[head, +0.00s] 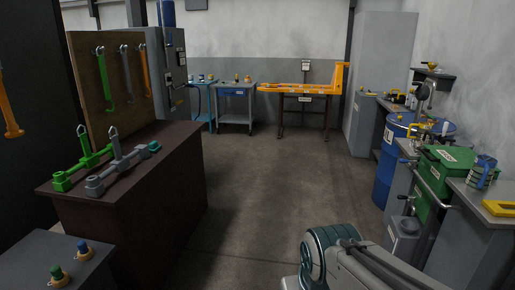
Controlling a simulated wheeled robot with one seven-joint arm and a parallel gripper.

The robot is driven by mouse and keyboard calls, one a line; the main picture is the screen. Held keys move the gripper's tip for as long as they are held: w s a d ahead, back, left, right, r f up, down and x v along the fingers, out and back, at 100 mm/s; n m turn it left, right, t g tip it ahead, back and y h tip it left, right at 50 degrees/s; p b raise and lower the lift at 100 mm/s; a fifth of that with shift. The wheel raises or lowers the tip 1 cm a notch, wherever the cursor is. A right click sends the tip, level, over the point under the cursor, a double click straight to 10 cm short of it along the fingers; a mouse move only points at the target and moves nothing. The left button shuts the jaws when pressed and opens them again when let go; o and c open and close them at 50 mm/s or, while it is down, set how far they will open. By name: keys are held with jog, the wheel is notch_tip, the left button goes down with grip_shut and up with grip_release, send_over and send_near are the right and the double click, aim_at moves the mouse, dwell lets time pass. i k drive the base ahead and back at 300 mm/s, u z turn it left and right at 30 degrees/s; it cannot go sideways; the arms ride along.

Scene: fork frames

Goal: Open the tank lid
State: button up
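A green box-shaped unit (433,186) stands at the right side, with a flat green top (447,158) that carries a small white label. The top looks closed. Grey handles stick out from its left and front. I cannot tell for sure that this is the tank. A blue drum (384,180) with a white label stands just behind it, its top partly covered by yellow and dark items. Part of my arm shows at the bottom right, in front of the green unit and apart from it. My gripper is not in view.
A dark brown cabinet (150,190) with green and grey hook parts stands at left. A grey bench (55,262) with two knobs is at bottom left. An orange frame (300,88) lies on a table at the back. The middle floor (265,165) is clear.

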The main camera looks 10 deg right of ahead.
aim_at(452, 157)
jog(key=z, duration=0.15)
jog(key=i, duration=1.65)
jog(key=z, duration=0.65)
jog(key=i, duration=1.6)
jog(key=z, duration=0.85)
jog(key=i, duration=1.1)
jog(key=z, duration=0.3)
